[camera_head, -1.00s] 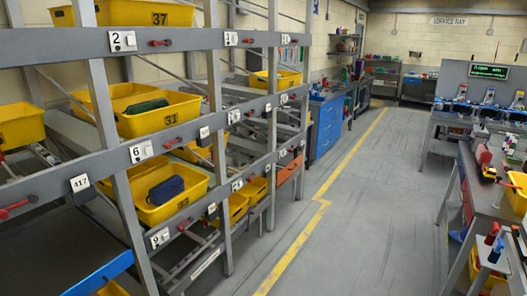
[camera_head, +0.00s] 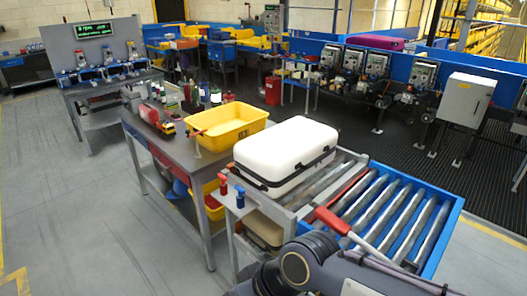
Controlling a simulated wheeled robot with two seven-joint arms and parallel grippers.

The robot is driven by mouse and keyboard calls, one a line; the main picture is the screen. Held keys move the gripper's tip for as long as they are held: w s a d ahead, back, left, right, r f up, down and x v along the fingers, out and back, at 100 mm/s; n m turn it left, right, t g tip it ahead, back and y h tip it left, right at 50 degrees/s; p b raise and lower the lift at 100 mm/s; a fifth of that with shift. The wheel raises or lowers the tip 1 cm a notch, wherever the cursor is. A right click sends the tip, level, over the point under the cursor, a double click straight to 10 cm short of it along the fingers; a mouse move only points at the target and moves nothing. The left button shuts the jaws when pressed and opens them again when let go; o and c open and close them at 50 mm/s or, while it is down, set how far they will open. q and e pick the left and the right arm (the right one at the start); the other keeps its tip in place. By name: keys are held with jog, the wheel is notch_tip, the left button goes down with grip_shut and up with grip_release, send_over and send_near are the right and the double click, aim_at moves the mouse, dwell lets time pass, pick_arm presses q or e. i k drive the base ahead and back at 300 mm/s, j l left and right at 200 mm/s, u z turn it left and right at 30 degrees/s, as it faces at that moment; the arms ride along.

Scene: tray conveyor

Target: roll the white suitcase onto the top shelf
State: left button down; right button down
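The white suitcase (camera_head: 284,146) lies flat on the left end of a roller conveyor (camera_head: 375,205) with blue side rails. It has a dark band around its lower edge and dark handles. Below it, a lower level of the same stand shows a beige, case-like thing (camera_head: 262,230), partly hidden. A dark grey arm link of mine crosses the bottom right of the view, in front of the conveyor. Neither gripper shows. I cannot make out which surface is the top shelf.
A grey workbench (camera_head: 178,150) left of the suitcase holds a yellow bin (camera_head: 228,125), bottles and a toy truck. A red-handled lever (camera_head: 332,220) stands at the conveyor's near side. Grey floor (camera_head: 75,215) is clear at the left.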

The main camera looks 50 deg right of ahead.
aim_at(275, 160)
jog(key=i+z, duration=0.9)
jog(key=i+j+z, duration=0.55)
jog(key=i+z, duration=0.3)
jog(key=i+j+z, duration=0.2)
jog(key=z, duration=0.25)
jog(key=i+j+z, duration=0.4)
